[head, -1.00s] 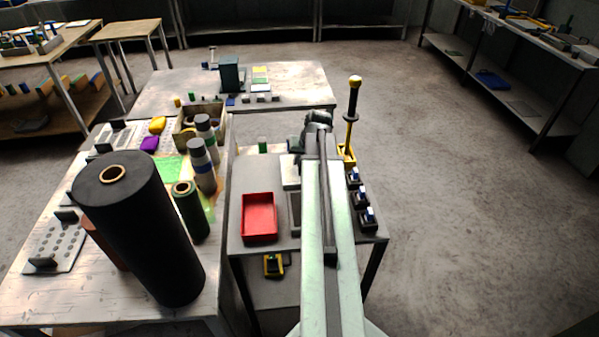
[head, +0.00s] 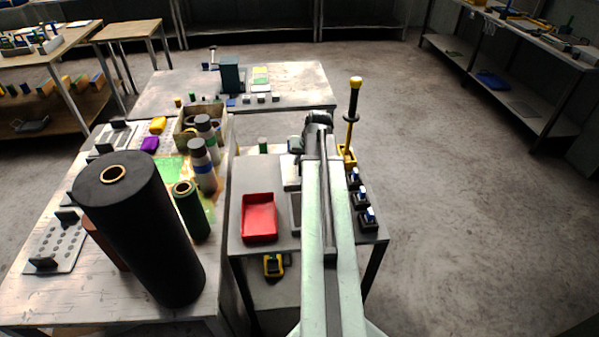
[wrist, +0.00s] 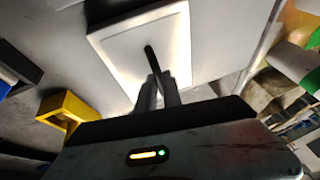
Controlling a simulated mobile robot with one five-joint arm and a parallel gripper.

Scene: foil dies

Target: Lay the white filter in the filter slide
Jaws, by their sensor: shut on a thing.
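My gripper (wrist: 156,88) is shut on a dark slim piece (wrist: 150,56), which stands out against a bright white panel. I cannot tell from its dark outline whether this piece is the white filter or part of it. The white panel (wrist: 115,50) has a grey rim and lies just beyond the fingertips; I cannot tell whether the held piece touches it. In the head view a pale box (head: 291,172) sits beside my arm, and my arm hides the fingertips. I cannot clearly make out the filter slide.
A red tray (head: 259,218) is left of my arm. Several black blocks with blue and white tops (head: 360,198) line the right edge. A yellow-based stand (head: 347,154) rises close to my gripper. A green cylinder (head: 263,145) stands at the back. A large black roll (head: 140,230) stands left.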

